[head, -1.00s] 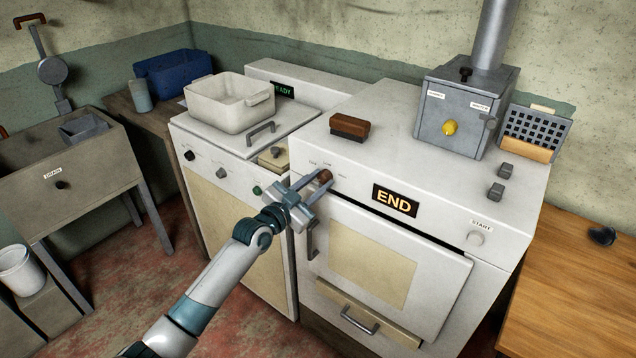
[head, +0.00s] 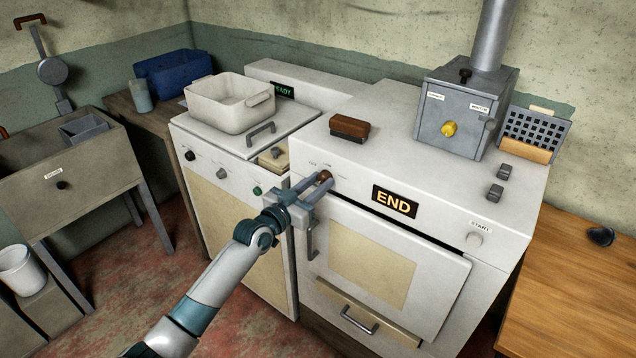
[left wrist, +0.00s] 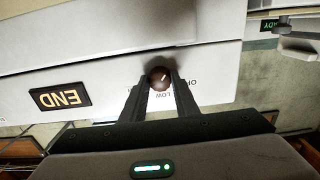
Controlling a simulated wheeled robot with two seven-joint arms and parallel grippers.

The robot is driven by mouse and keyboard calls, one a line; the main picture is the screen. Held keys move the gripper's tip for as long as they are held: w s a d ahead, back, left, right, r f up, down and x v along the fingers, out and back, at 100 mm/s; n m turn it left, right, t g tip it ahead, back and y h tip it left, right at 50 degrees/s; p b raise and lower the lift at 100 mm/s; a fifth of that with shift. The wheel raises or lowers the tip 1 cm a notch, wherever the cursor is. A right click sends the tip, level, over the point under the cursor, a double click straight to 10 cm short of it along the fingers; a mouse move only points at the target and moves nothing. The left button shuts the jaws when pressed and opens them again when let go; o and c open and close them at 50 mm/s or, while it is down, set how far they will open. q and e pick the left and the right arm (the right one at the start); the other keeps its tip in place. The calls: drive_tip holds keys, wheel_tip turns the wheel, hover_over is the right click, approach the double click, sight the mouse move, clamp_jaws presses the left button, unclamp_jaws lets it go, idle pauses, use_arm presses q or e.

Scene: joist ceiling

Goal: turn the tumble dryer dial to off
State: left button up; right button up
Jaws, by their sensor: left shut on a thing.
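The tumble dryer (head: 355,265) is the white machine in the middle of the head view, with a lit END display (head: 395,201) on its front panel. Its brown round dial (head: 325,177) is at the panel's left end; the dial also shows in the left wrist view (left wrist: 159,77) with a pale pointer mark. My left gripper (head: 320,183) is shut on the dial, one finger on each side. Lettering around the dial is partly hidden by the fingers; LOW can be read in the left wrist view. My right gripper is not in view.
A brown brush-like block (head: 349,128) lies on the dryer top. A white washer with a white basin (head: 229,103) on it stands to the left. A grey metal box (head: 464,108) with a flue stands at the back right. A door handle (head: 312,239) is just below my gripper.

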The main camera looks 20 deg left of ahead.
use_arm(q)
drive_tip(key=n, duration=0.4)
drive_tip(key=shift+n+p, duration=0.3)
drive_tip(key=shift+p, duration=0.05)
drive_tip(key=shift+n, duration=1.6)
drive_tip(key=o, duration=1.1)
drive_tip(key=shift+c, duration=0.2)
